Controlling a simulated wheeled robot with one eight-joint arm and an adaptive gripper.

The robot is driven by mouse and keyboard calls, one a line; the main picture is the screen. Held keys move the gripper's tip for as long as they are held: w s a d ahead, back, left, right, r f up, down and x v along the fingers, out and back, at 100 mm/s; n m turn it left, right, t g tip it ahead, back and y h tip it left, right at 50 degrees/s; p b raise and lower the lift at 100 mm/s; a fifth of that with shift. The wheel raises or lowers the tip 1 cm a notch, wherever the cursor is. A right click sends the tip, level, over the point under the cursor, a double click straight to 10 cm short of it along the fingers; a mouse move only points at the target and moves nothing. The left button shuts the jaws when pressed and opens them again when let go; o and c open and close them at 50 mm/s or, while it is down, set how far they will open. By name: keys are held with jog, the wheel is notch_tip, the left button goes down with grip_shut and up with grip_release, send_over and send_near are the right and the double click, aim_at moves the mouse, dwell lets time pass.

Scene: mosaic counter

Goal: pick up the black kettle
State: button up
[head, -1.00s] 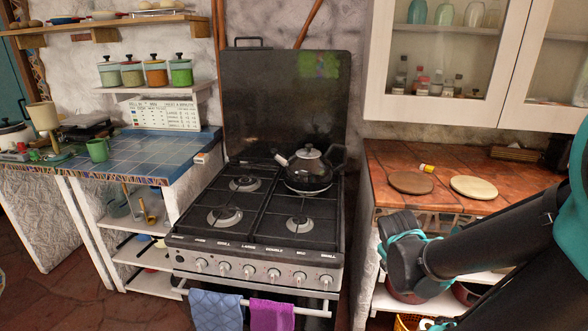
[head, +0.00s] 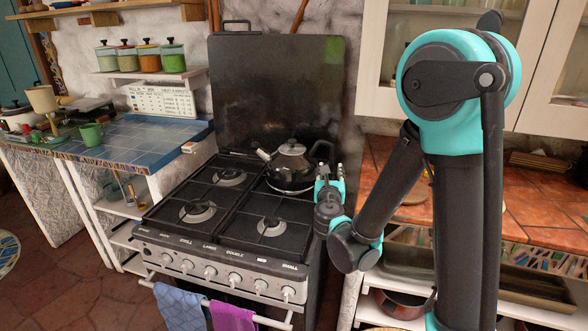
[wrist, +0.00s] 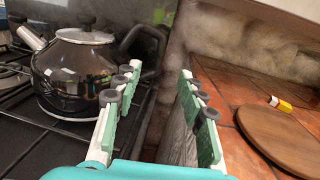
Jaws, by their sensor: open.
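The black kettle (head: 290,167) stands upright on the back right burner of the stove. It has a silver lid, a spout to the left and a black handle on its right side. In the wrist view the kettle (wrist: 75,75) is at the left, just outside my left finger. My gripper (head: 329,185) is beside the kettle, to its right and nearer to me. In the wrist view my gripper (wrist: 160,105) is open, with nothing between its fingers. The handle's end reaches close above the left finger; I cannot tell whether they touch.
The stove (head: 205,250) has an upright black lid at its back. Right of it is a tiled counter (wrist: 225,95) with a round wooden board (wrist: 282,138) and a small yellow and white item (wrist: 280,103). Towels (head: 180,308) hang in front.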

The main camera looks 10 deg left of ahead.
aim_at(332, 152)
jog(key=w, duration=0.5)
jog(key=w+a, duration=0.1)
jog(key=w, duration=0.8)
jog(key=shift+w+a+f, duration=0.1)
jog(key=shift+w+a, duration=0.05)
jog(key=shift+w, duration=0.15)
grip_shut()
